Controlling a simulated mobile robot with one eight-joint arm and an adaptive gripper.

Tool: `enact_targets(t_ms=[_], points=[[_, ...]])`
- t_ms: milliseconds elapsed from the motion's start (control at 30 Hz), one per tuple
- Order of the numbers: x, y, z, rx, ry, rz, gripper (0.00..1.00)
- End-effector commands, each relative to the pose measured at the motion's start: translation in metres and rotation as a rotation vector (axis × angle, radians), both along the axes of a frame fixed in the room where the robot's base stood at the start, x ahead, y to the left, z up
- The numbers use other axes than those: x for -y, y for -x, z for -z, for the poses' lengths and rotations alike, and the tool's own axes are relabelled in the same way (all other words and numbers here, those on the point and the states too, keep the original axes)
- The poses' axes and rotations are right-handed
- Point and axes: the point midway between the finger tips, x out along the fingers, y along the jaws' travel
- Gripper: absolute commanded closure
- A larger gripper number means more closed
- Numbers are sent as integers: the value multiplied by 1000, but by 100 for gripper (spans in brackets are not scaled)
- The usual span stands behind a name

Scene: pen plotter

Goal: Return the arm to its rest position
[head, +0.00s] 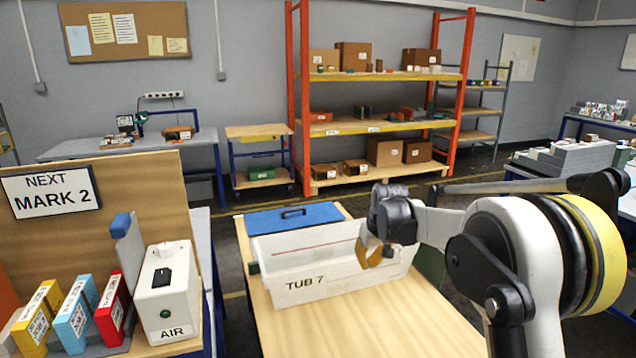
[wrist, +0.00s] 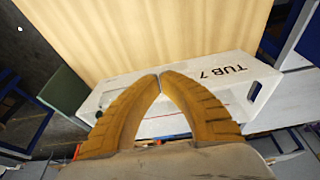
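My gripper (head: 366,258) hangs in front of the right part of the white tub marked TUB 7 (head: 340,279) in the head view. In the wrist view my gripper's two ridged orange-brown fingers (wrist: 161,78) meet at their tips, with nothing seen between them. The tub also shows behind the fingers in the wrist view (wrist: 205,80). My arm reaches in from the right of the head view, bent, with its wrist turned down. Whether the fingers touch the tub cannot be told.
The tub stands on a wooden tabletop (head: 400,325), its front part bare. At left are a white AIR box (head: 165,300), several coloured boxes (head: 75,315) and a NEXT MARK 2 sign (head: 50,192). Orange-framed shelves (head: 385,128) stand behind.

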Motion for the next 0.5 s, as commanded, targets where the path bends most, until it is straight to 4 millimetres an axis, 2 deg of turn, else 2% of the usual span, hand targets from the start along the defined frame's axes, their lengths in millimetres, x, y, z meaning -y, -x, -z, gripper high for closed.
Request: enact_targets(t_ms=[33, 200, 333, 500], points=[[3, 20, -22, 13, -1, 13, 100], [10, 88, -79, 62, -6, 62, 100], [16, 146, -108, 101, -11, 100, 100], [23, 226, -125, 151, -19, 147, 100]])
